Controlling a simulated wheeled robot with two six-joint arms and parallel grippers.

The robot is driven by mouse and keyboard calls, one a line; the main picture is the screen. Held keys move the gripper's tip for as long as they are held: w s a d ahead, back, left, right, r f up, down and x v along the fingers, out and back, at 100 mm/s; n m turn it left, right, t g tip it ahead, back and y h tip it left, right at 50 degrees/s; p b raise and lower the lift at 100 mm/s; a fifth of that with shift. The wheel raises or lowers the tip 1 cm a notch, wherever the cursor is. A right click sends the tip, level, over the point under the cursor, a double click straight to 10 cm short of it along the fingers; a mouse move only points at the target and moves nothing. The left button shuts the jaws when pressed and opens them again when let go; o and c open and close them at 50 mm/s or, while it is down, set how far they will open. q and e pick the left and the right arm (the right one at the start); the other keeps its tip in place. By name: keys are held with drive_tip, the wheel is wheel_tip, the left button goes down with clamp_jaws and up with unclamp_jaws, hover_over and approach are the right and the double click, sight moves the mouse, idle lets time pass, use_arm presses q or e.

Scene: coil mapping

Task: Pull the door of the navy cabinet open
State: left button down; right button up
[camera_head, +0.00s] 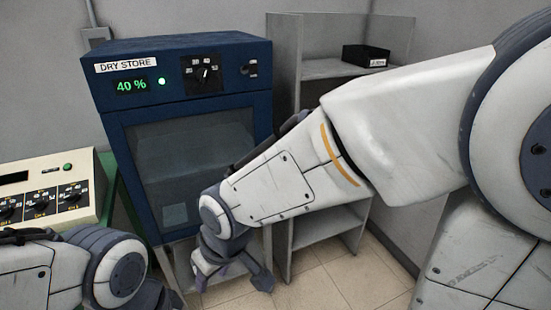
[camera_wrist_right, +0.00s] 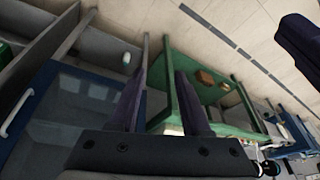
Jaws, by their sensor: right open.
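The navy cabinet (camera_head: 182,58) stands at centre left in the head view, marked "DRY STORE" and showing 40 %. Its glass door (camera_head: 170,150) looks shut; my right arm covers the door's right side. In the right wrist view the navy door frame (camera_wrist_right: 38,95) is at the left, with a pale handle (camera_wrist_right: 17,112) on it. My right gripper (camera_head: 233,277) is open and empty, low in front of the cabinet's lower right corner, apart from the handle. Its two dark fingers (camera_wrist_right: 165,105) also show in the wrist view. My left arm is at lower left; its gripper is not visible.
A grey shelf unit (camera_head: 285,62) stands right of the cabinet, with a black box (camera_head: 366,55) on its upper shelf. A cream control panel (camera_head: 45,190) sits on a green bench at left. Tiled floor (camera_head: 345,275) is open in front of the shelves.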

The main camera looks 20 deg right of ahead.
drive_tip(key=w+d+f+m+t+b, duration=0.1)
drive_tip(key=w+f+t, duration=0.1)
drive_tip(key=w, duration=0.6)
drive_tip(key=w+d+f+m+t+b, duration=0.1)
drive_tip(key=w+d+f+t, duration=0.1)
drive_tip(key=w, duration=0.5)
drive_tip(key=w+d+f+m+t+h+b, duration=0.25)
drive_tip(key=w+d+t, duration=0.45)
drive_tip(key=w+d, duration=0.6)
drive_tip(key=w+d+m+t+h+b, duration=0.2)
drive_tip(key=w+d+m+t+h, duration=0.15)
drive_tip(key=w+d, duration=0.4)
use_arm(q)
wheel_tip(320, 180, down, 5)
drive_tip(key=shift+d+f+p, duration=0.1)
drive_tip(key=shift+f+p, duration=0.05)
drive_tip(key=shift+p, duration=1)
use_arm(e)
drive_tip(key=d+x, duration=0.1)
drive_tip(key=x, duration=0.7)
drive_tip(key=shift+d+r+n+y, duration=0.25)
drive_tip(key=shift+r+n+y, duration=0.05)
drive_tip(key=shift+r, duration=0.1)
drive_tip(key=shift+w, duration=0.1)
drive_tip(key=shift+c, duration=0.4)
clamp_jaws()
drive_tip(key=shift+a, duration=0.1)
